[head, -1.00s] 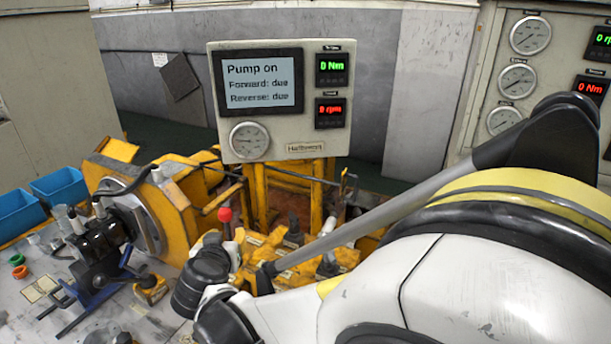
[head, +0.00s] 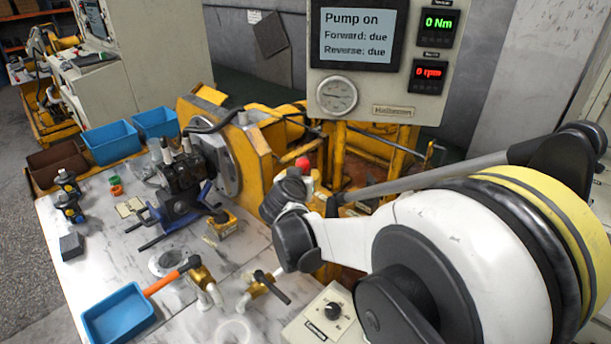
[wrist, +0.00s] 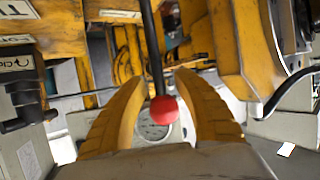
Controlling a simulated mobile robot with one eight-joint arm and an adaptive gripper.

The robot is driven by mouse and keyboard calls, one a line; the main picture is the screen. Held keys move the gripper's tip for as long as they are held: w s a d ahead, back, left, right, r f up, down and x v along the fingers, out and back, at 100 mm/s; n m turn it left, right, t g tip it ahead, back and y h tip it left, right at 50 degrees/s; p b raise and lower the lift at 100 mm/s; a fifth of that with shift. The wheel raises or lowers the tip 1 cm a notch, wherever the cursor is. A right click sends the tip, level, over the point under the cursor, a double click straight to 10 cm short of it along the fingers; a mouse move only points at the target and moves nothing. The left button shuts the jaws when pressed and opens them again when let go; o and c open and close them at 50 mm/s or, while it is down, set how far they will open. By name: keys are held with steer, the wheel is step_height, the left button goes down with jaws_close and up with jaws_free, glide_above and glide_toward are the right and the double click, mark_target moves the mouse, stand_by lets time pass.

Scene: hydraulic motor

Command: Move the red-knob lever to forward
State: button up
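The red-knob lever shows in the head view as a red knob (head: 303,164), partly behind my wrist. In the wrist view its red knob (wrist: 163,109) and dark rod lie between the two yellow fingers of my gripper (wrist: 158,78). The fingers are apart, one on each side, with visible gaps to the knob. The gripper is open and holds nothing. In the head view my arm hides the fingers and the lever's base. The display (head: 357,33) reads "Pump on", "Forward: due" and "Reverse: due".
The yellow motor frame (head: 252,148) stands beside and behind the lever. A gauge (head: 336,95) and readouts at 0 Nm and 0 rpm are on the panel. Valves (head: 203,278), a blue tray (head: 119,313) and loose fittings occupy the bench at left.

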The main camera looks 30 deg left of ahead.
steer(key=shift+c, duration=0.5)
jaws_close()
steer(key=shift+w+d+r+p, duration=0.15)
steer(key=shift+w+p, duration=0.2)
steer(key=shift+p, duration=0.1)
steer(key=w+g+p, duration=0.1)
steer(key=w+d+f+m+g+p, duration=0.1)
steer(key=w+g, duration=0.1)
steer(key=w+g+p, duration=0.1)
steer(key=w, duration=0.1)
steer(key=shift+w+d+f+m+g+p, duration=0.1)
steer(key=shift+d+f+m+g+p, duration=0.1)
steer(key=shift+f+m+g+p, duration=0.15)
steer(key=shift+o, duration=0.5)
jaws_free()
